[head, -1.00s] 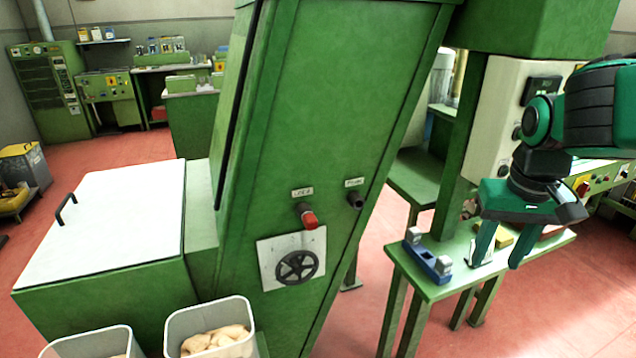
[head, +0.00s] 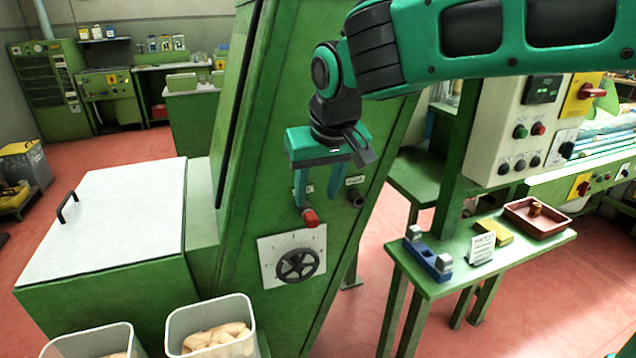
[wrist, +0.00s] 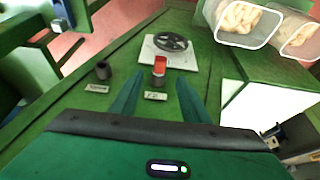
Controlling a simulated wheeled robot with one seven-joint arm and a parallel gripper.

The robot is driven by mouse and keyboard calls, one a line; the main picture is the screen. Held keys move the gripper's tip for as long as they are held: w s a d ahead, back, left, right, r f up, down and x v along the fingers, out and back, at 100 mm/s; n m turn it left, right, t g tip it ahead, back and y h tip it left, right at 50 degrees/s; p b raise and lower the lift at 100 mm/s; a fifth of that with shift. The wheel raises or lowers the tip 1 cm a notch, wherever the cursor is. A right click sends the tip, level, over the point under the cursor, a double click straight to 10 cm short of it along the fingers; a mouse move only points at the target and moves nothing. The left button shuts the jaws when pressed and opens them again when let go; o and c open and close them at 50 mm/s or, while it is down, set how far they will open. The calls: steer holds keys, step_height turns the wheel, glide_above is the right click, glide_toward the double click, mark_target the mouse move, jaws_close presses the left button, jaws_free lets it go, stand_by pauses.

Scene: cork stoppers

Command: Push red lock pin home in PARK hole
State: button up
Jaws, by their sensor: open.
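The red lock pin (head: 310,218) sits in a dark socket on the sloping green machine face; its red head sticks out. It also shows in the wrist view (wrist: 159,67), ahead of and between my fingers. The other hole, a dark empty-looking socket (head: 356,198), is to its right in the head view and left of the pin in the wrist view (wrist: 103,70). Each has a small label plate, too small to read surely. My gripper (head: 318,198) is open, fingers pointing down in front of the machine near the pin. I cannot tell whether they touch it.
A handwheel (head: 296,265) on a white plate is just below the pin. Bins of pale pieces (head: 210,305) stand below left. A green side table (head: 440,285) with a blue fixture and red tray is at right.

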mark_target(312, 216)
steer(key=x, duration=0.8)
steer(key=shift+f, duration=0.1)
jaws_close()
